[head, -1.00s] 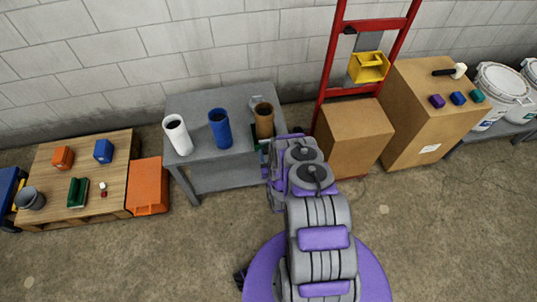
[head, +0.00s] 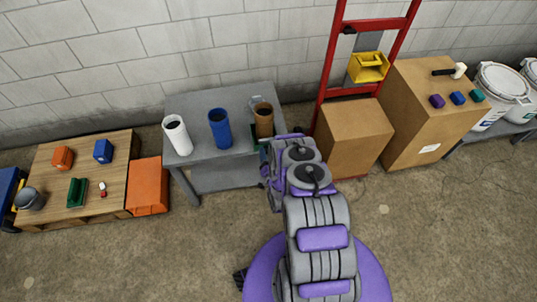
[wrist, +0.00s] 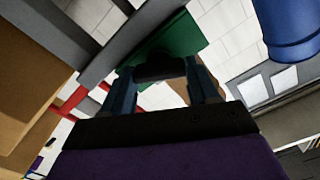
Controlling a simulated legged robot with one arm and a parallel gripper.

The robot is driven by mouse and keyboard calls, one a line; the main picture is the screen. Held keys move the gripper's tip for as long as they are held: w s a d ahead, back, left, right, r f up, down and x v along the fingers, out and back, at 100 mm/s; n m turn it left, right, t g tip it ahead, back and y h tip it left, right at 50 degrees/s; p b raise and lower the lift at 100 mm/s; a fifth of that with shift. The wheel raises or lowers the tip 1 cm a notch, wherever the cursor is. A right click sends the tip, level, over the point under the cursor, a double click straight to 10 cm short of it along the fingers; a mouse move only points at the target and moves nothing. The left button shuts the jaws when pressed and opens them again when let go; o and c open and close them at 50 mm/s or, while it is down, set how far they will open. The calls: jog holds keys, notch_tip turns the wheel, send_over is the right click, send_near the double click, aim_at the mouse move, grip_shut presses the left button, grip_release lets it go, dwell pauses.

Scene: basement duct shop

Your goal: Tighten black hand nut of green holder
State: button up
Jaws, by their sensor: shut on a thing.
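The green holder (wrist: 178,40) shows in the wrist view, above and behind my fingertips. The black hand nut (wrist: 160,69) is a dark bar in front of it. My gripper (wrist: 163,84) is shut on the black hand nut, one finger on each side. In the head view my arm hides the nut and most of the holder at the front right of the grey table (head: 187,98). A brown cylinder (head: 264,119) stands there, just behind the end of my arm. How tight the nut is cannot be told.
A blue cylinder (head: 219,130) and a white cylinder (head: 177,135) stand on the grey table. A cardboard box (head: 352,133) and a red hand truck (head: 327,62) are close on the right. A wooden low table (head: 55,168) is at the left. The floor in front is clear.

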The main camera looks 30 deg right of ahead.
jog(key=shift+w+d+r+m, duration=0.1)
jog(key=shift+m, duration=1.5)
jog(key=o, duration=1.1)
jog(key=shift+c, duration=0.2)
